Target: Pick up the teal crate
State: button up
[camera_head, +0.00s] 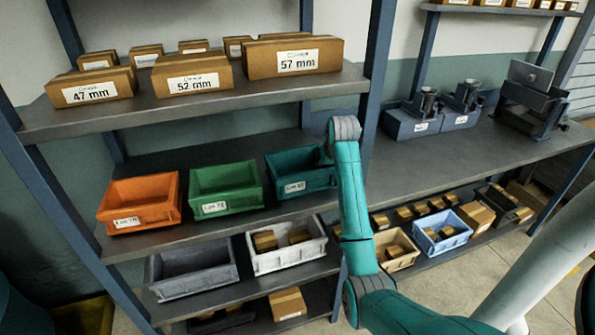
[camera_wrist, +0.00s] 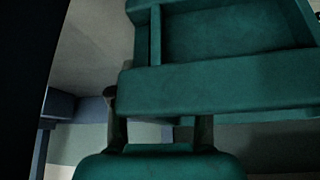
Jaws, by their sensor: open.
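The teal crate (camera_head: 300,186) sits on the middle shelf at the right end of a row of three, with a white label on its front. My arm covers part of its right side. In the wrist view the crate's wall and open inside (camera_wrist: 215,88) fill the upper right. My gripper (camera_wrist: 160,122) is open, its two fingers apart at the lower edge of that wall. Whether they touch the crate or straddle its rim I cannot tell. In the head view my gripper is mostly hidden behind my own wrist.
A green crate (camera_head: 224,190) stands left of the teal one, and an orange crate (camera_head: 140,203) beyond it. A shelf (camera_head: 220,104) with labelled cardboard boxes hangs above. Grey (camera_head: 193,268) and white (camera_head: 286,252) crates stand below. A blue post (camera_head: 376,75) is close on the right.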

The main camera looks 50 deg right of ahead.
grip_shut()
jog(key=shift+r, duration=0.2)
dwell(0.3)
